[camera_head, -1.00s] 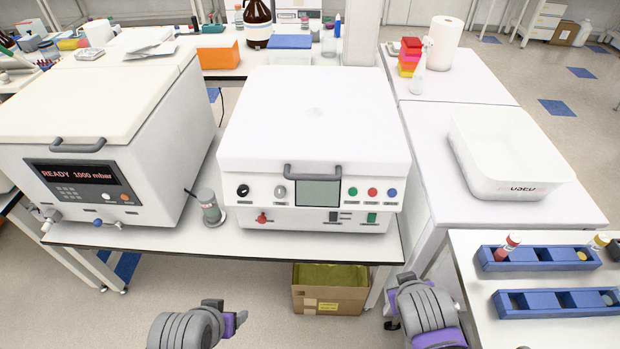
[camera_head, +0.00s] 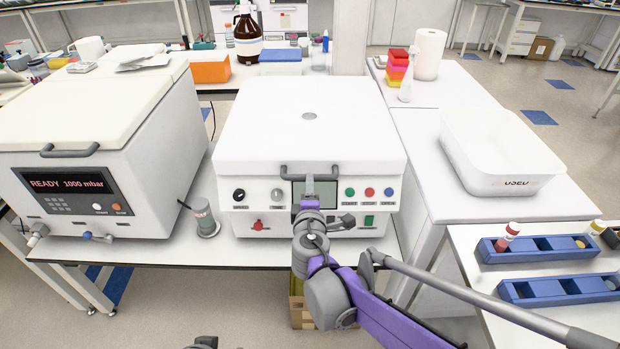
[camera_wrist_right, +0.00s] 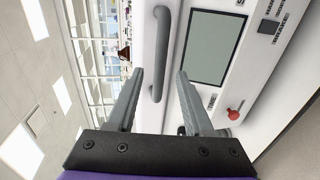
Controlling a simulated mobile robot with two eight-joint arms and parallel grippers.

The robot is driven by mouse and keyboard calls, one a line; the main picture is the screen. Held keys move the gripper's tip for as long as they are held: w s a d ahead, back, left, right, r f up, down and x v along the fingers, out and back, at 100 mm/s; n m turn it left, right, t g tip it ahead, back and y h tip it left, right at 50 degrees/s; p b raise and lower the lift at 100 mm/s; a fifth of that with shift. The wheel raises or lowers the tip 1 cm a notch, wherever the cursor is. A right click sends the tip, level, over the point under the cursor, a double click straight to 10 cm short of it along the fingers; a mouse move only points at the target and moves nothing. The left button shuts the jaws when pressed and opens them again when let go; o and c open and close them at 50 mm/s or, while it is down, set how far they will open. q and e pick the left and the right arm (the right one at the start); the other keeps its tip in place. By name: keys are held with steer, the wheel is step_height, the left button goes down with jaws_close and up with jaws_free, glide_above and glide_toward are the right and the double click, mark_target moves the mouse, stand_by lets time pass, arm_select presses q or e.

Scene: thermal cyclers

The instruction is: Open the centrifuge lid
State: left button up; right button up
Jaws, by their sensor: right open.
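The centrifuge (camera_head: 310,130) is a white box on the middle table with its lid (camera_head: 265,110) closed. A grey bar handle (camera_head: 322,169) runs along the lid's front edge, above a small screen and knobs. My right gripper (camera_head: 309,180) is in front of the screen, just below the handle. In the right wrist view the handle (camera_wrist_right: 158,55) stands ahead of the open right gripper (camera_wrist_right: 158,85), near the left finger's tip and roughly between the fingers; contact is not clear. Only a small dark part at the bottom edge of the head view may be my left arm; its fingers are hidden.
A larger white device (camera_head: 95,150) reading "READY 1000 mbar" stands at left. A small grey container (camera_head: 204,218) stands between the two devices. At right are a white tub (camera_head: 500,190) and blue tube racks (camera_head: 535,249). Free space lies above the lid.

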steer(key=x, duration=0.6)
steer(key=shift+w, duration=0.15)
steer(key=shift+c, duration=0.2)
jaws_close()
stand_by(1.1)
